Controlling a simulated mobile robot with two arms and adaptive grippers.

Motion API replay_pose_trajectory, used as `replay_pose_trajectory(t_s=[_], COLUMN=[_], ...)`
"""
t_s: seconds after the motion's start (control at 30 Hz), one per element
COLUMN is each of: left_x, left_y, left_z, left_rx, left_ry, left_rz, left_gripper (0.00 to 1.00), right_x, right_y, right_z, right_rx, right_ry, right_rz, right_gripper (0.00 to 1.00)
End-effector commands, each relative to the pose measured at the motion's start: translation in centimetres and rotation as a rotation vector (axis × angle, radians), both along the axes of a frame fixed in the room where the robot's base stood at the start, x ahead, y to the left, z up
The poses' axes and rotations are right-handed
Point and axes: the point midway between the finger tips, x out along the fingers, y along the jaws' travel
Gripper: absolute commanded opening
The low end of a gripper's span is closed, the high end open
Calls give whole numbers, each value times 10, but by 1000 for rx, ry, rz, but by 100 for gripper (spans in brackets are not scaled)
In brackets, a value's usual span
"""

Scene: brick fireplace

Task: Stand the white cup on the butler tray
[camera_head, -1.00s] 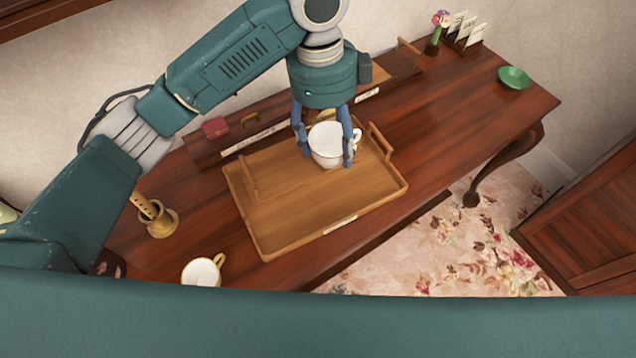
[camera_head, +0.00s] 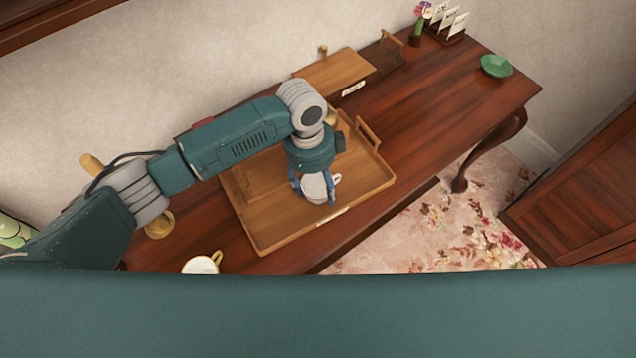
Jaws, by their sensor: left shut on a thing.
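The white cup (camera_head: 316,187) is between the fingers of my left gripper (camera_head: 314,190), which is shut on it. The cup is over the front right part of the wooden butler tray (camera_head: 278,228), with its handle to the right. I cannot tell whether its base touches the tray floor. The tray lies on the dark wooden table and has raised handles at its left and right ends. My left arm hides part of the tray's back side. My right gripper is not in view.
A second white cup with a yellow handle (camera_head: 203,263) stands at the table's front left. A brass pot (camera_head: 160,226) is partly behind my arm. A green dish (camera_head: 496,66) and a card holder (camera_head: 447,22) stand at the far right. The table right of the tray is clear.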

Motion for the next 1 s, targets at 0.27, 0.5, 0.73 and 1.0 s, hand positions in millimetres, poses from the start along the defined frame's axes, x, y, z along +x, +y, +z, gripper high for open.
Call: replay_pose_trajectory(t_s=[0.27, 0.5, 0.73, 1.0], left_x=[0, 0, 0, 2], left_y=[0, 0, 0, 1], left_z=[-7, -10, -10, 3], left_rx=[0, 0, 0, -2], left_ry=[-2, -1, -1, -2], left_rz=[-1, 0, 0, 0], left_gripper=[31, 71, 80, 80], right_x=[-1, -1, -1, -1], right_y=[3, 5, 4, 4], right_z=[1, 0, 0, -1], right_rx=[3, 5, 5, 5], right_ry=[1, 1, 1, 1], right_rz=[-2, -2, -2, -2], right_gripper=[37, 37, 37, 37])
